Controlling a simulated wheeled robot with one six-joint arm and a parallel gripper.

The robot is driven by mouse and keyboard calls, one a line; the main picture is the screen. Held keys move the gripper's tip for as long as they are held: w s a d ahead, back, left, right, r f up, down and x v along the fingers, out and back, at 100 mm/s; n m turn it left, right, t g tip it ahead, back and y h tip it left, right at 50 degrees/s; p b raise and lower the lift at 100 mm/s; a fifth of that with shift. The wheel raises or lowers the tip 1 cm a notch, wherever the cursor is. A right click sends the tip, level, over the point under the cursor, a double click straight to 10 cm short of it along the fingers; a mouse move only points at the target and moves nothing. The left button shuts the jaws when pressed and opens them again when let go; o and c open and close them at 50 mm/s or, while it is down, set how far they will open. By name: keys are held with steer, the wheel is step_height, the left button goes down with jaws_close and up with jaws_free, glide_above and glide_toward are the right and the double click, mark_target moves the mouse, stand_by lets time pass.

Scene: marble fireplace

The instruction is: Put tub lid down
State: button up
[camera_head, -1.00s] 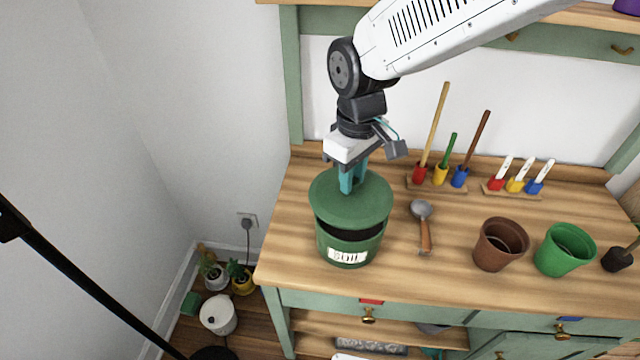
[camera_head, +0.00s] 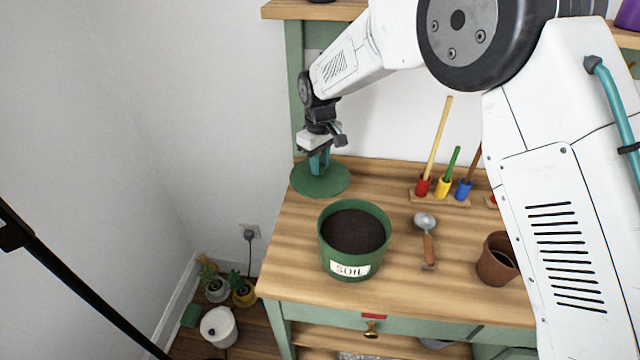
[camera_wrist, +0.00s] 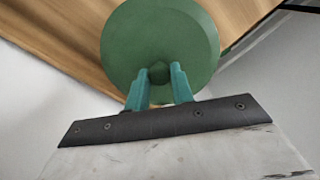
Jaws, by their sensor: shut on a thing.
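The green round tub lid (camera_head: 304,183) is at the back left corner of the wooden worktop, behind the tub. My gripper (camera_head: 320,172) is above it, shut on its small central knob. In the wrist view the teal fingers of my gripper (camera_wrist: 158,76) close on the knob, and the lid (camera_wrist: 150,30) fills the upper middle. I cannot tell whether the lid touches the worktop or hovers just over it. The green tub labelled SOIL (camera_head: 350,268) stands open in front, with dark soil showing inside.
A scoop (camera_head: 428,245) lies right of the tub. A rack of coloured holders with upright tools (camera_head: 441,188) stands at the back. A brown pot (camera_head: 492,262) is partly hidden by my arm. The wall is close on the left, beyond the worktop's edge.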

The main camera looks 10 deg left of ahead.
mark_target(320, 179)
steer(key=shift+f, duration=2.9)
steer(key=shift+f, duration=0.15)
steer(key=o, duration=1)
step_height(320, 179, up, 8)
steer(key=shift+f, duration=0.1)
